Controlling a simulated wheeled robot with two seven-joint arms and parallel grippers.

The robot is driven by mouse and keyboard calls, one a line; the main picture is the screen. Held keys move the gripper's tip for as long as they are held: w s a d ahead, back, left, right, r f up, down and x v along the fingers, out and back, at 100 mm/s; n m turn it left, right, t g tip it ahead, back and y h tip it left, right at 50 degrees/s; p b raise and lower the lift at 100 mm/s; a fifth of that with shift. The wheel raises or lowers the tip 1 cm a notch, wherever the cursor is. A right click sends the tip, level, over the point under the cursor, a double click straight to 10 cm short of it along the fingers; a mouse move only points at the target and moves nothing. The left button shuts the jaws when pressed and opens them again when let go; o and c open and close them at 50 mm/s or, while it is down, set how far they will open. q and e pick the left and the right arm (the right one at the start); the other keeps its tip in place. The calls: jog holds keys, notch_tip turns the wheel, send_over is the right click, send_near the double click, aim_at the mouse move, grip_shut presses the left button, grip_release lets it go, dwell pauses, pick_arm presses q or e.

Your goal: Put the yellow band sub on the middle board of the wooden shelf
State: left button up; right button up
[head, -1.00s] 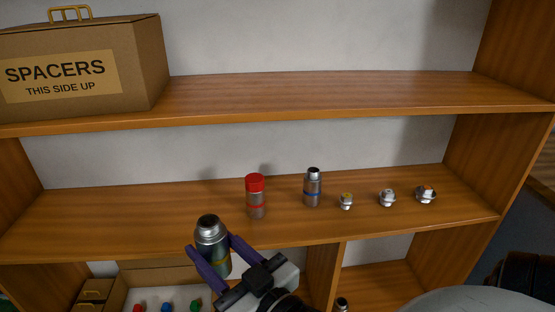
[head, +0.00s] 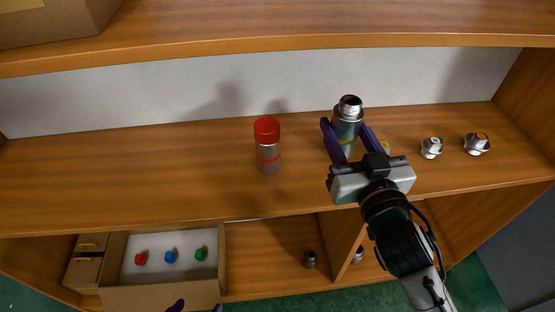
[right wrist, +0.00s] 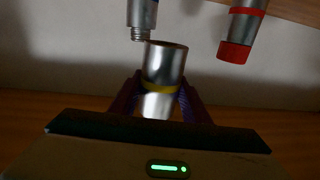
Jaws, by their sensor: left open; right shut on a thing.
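The yellow band sub (head: 346,132) is a grey metal cylinder, upright between the purple fingers of my right gripper (head: 344,126), which is shut on it. Its yellow band (right wrist: 160,87) shows in the right wrist view. It is at the middle board (head: 190,190) of the wooden shelf, right of the red-capped sub (head: 267,147). I cannot tell whether its base touches the board. A threaded silver top (head: 350,102) shows just behind it, with most of that piece hidden. My left gripper (head: 192,307) is open at the bottom edge, only its purple fingertips showing.
The board's left part is clear. Below is an open box (head: 160,296) with coloured pieces. The upper board (head: 300,43) overhangs behind.

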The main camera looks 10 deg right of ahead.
jog(key=w+a+f+n+y+b, duration=0.1)
jog(key=w+a+n+y+b, duration=0.1)
jog(key=w+a+b, duration=0.4)
send_over(305, 162)
notch_tip(305, 162, down, 9)
jog(key=shift+r+b, duration=0.15)
jog(key=shift+b, duration=0.3)
pick_arm(q)
jog(key=f, duration=0.5)
jog(key=shift+w+d, duration=0.15)
jog(key=shift+d, duration=0.25)
pick_arm(e)
jog(key=shift+f, duration=0.45)
jog(key=shift+f, duration=0.15)
jog(key=o, duration=1.5)
jog(key=shift+f, duration=0.15)
